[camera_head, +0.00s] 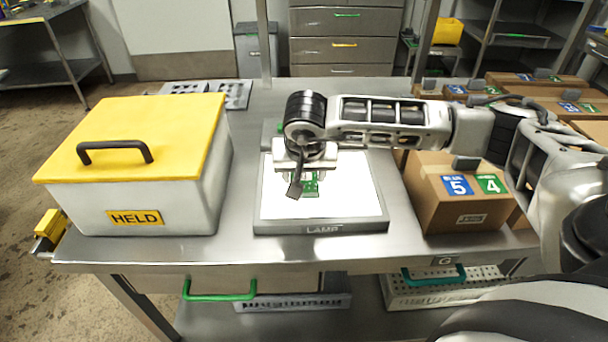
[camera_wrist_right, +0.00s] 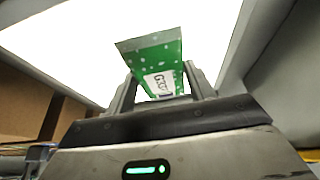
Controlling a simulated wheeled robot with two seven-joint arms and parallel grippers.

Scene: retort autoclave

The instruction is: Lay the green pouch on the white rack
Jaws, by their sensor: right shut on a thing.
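The green pouch (camera_head: 312,187) is over the lit white panel of the LAMP box (camera_head: 378,212), partly hidden by my right gripper (camera_head: 304,182). In the right wrist view the pouch (camera_wrist_right: 150,52), with a white printed label, stands between the fingers of my right gripper (camera_wrist_right: 162,88), which is shut on it. The bright panel lies behind it; I cannot tell whether the pouch touches it. No clearly white rack shows on the table top. A pale perforated rack (camera_head: 450,296) is on the lower shelf at right. My left gripper is not in view.
A white HELD box (camera_head: 165,205) with a yellow lid stands at left. A carton (camera_head: 462,205) marked 5 and 4 stands right of the lamp, with more cartons behind. Grey perforated plates (camera_head: 236,94) lie at the back left. The front table strip is clear.

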